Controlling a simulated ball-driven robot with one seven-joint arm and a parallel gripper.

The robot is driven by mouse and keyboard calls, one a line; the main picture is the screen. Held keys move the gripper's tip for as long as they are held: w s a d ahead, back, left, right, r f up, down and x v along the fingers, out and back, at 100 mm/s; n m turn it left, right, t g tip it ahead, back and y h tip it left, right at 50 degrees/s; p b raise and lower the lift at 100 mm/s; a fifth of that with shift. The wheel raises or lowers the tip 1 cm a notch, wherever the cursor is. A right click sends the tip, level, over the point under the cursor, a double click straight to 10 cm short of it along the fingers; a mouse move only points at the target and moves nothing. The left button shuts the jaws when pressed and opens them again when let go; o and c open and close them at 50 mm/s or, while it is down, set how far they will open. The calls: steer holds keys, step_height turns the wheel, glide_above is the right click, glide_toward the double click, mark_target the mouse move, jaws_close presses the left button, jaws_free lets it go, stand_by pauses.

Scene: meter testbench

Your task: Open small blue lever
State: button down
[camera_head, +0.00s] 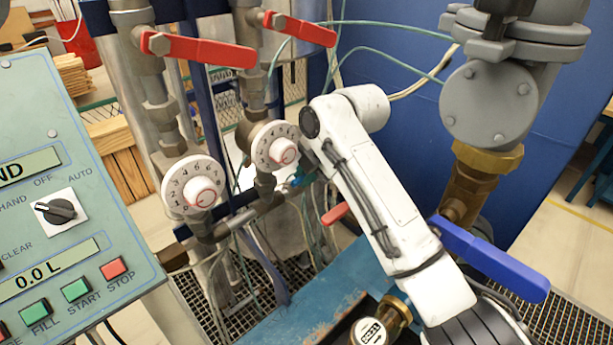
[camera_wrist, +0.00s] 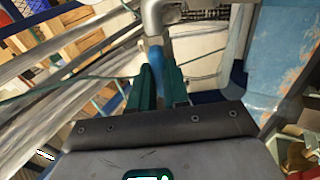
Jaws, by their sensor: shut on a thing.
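The small blue lever (camera_wrist: 156,57) shows in the wrist view as a narrow blue handle hanging from a grey metal pipe fitting (camera_wrist: 160,16). My gripper (camera_wrist: 159,72) has dark teal fingers on both sides of this handle and is shut on it. In the head view my white arm reaches down to the pipework beside the right-hand dial, and its forearm covers most of the gripper. A small blue-teal patch (camera_head: 299,180) shows there; I cannot tell whether it is lever or finger.
A large blue lever (camera_head: 490,258) sits on the brass pipe right of my arm. Two red levers (camera_head: 200,49) (camera_head: 300,28) are above the two white dials (camera_head: 193,187) (camera_head: 275,146). A control panel (camera_head: 65,190) stands left. A red handle (camera_head: 335,213) is close to my arm.

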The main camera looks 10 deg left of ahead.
stand_by(0.4)
steer(key=c, duration=1.1)
jaws_free()
steer(key=shift+r, duration=0.1)
steer(key=b+v, duration=0.1)
steer(key=v, duration=0.6)
steer(key=shift+b, duration=0.4)
steer(key=shift+s+r, duration=0.1)
